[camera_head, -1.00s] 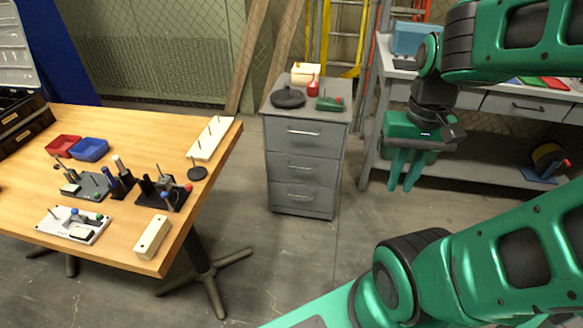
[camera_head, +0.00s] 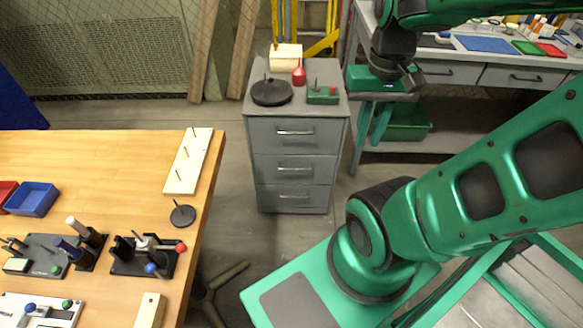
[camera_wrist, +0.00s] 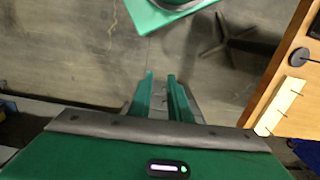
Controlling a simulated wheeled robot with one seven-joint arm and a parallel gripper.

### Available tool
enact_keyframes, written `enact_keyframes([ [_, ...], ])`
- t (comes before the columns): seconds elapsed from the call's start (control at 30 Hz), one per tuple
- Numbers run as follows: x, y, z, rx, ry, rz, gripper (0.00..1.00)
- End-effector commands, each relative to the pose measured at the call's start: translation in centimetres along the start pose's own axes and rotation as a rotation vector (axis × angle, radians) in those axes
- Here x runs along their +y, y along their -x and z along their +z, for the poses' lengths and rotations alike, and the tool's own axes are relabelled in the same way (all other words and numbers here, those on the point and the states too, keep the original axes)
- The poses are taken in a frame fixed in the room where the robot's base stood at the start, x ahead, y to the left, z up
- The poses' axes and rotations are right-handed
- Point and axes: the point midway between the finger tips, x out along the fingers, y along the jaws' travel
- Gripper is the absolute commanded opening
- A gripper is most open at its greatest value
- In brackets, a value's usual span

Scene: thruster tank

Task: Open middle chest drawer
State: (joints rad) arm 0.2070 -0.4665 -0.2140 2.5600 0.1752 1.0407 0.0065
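The grey chest (camera_head: 341,120) stands on the floor at the centre of the head view, with three drawers, all closed. The middle drawer (camera_head: 270,169) has a silver bar handle (camera_head: 295,168). My gripper (camera_head: 369,144) hangs just right of the chest in the head view, fingers pointing down, not touching the handle. In the wrist view its two green fingers (camera_wrist: 161,76) are apart with nothing held between them. The drawer handle cannot be made out in the wrist view.
A black round base (camera_head: 271,93), a red bulb-shaped item (camera_head: 299,76) and a green block (camera_head: 323,97) sit on the chest top. A wooden table (camera_head: 120,150) stands left, a workbench (camera_head: 462,103) behind right. Floor in front of the chest is open.

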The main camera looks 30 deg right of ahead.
Motion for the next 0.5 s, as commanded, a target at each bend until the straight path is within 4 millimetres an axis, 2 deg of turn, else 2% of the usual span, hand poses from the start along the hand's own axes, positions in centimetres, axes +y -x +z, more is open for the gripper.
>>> enact_keyframes([
  [0.2, 0.0, 0.0, 0.0, 0.0, 0.0, 0.0, 0.17],
  [0.3, 0.6, 0.5, 0.7, 0.009, -0.001, -0.006, 0.17],
  [0.37, 0.5, 0.4, 0.1, 0.004, -0.003, -0.004, 0.17],
  [0.5, 0.0, -0.2, -2.7, -0.018, -0.003, -0.002, 0.17],
])
